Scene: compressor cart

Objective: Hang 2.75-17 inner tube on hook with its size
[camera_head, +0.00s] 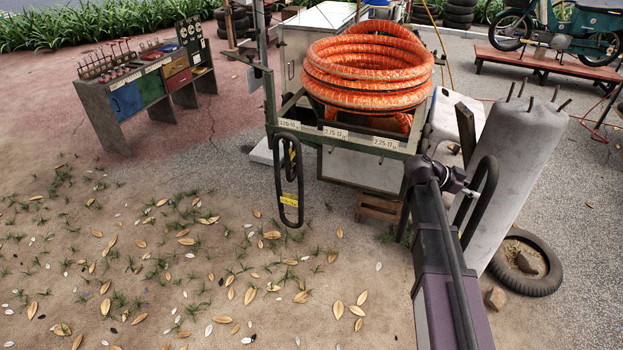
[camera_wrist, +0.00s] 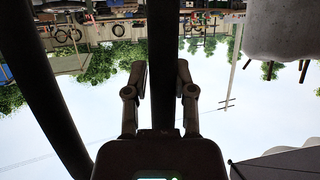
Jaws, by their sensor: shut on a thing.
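My gripper (camera_head: 462,190) is at the right of the compressor cart's frame (camera_head: 355,143), in front of the grey concrete post. In the wrist view my gripper (camera_wrist: 160,85) has its fingers on both sides of a black inner tube (camera_wrist: 162,45), which also shows in the head view (camera_head: 490,175). No size label on it is readable. The cart's front rail carries three white size labels: the middle label (camera_head: 336,132) appears to read 2.75-17, the right label (camera_head: 386,143) 2.25-17, and the left label (camera_head: 289,124) is unclear. Another black tube (camera_head: 279,192) with yellow tags hangs below the left label.
An orange hose coil (camera_head: 368,70) sits on the cart. The concrete post (camera_head: 520,135) with rods stands close right of my gripper, with a tyre (camera_head: 540,282) at its foot. A tool bench (camera_head: 112,118) stands far left. Leaf-strewn ground in front is open.

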